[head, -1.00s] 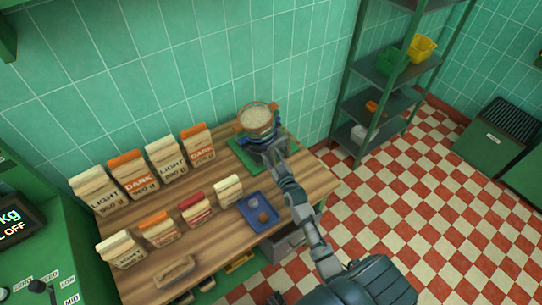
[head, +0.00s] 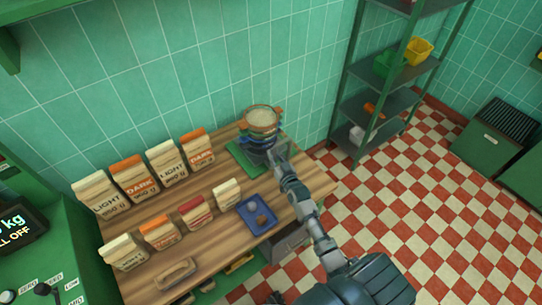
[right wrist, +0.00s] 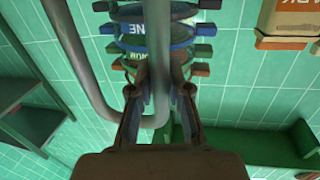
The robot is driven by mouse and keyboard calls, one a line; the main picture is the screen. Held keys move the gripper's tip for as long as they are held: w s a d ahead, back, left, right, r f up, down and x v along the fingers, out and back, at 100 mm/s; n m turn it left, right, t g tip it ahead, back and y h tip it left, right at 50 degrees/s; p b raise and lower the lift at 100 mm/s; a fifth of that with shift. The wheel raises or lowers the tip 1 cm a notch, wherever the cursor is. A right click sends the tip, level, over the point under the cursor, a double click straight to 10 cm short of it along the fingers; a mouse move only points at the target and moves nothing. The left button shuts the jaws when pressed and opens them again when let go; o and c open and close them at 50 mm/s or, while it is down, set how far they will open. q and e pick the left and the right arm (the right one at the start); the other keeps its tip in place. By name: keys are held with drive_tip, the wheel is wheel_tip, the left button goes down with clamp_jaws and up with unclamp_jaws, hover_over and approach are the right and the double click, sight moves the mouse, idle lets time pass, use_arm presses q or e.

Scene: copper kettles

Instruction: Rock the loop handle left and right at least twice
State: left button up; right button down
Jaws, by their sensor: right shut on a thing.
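A stack of round sieves (head: 262,122) with coloured rims and side tabs stands at the far right corner of the wooden table; its top sieve holds pale material. In the right wrist view the stack (right wrist: 155,30) shows behind the handle. The loop handle (right wrist: 82,60) is a grey metal bar bent in a U. My right gripper (head: 273,151) is at the near side of the stack's base. In the right wrist view my right gripper (right wrist: 160,98) is shut on the loop handle's straight bar. The handle is too small to make out in the head view. My left gripper is out of view.
Several paper bags (head: 135,178) stand in two rows on the table (head: 215,200). A blue tray (head: 257,214) lies near its front edge. A green metal shelf (head: 385,100) stands to the right. A green machine with a display (head: 18,225) is at the left.

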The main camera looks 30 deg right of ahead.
drive_tip(key=shift+w+d+r+m, duration=0.1)
drive_tip(key=shift+d+r+m, duration=0.25)
drive_tip(key=shift+d+m, duration=0.1)
drive_tip(key=c, duration=1.1)
unclamp_jaws()
drive_tip(key=shift+f, duration=0.1)
drive_tip(key=s+a, duration=0.1)
drive_tip(key=s, duration=1.1)
drive_tip(key=shift+a+r, duration=0.2)
drive_tip(key=shift+r, duration=0.1)
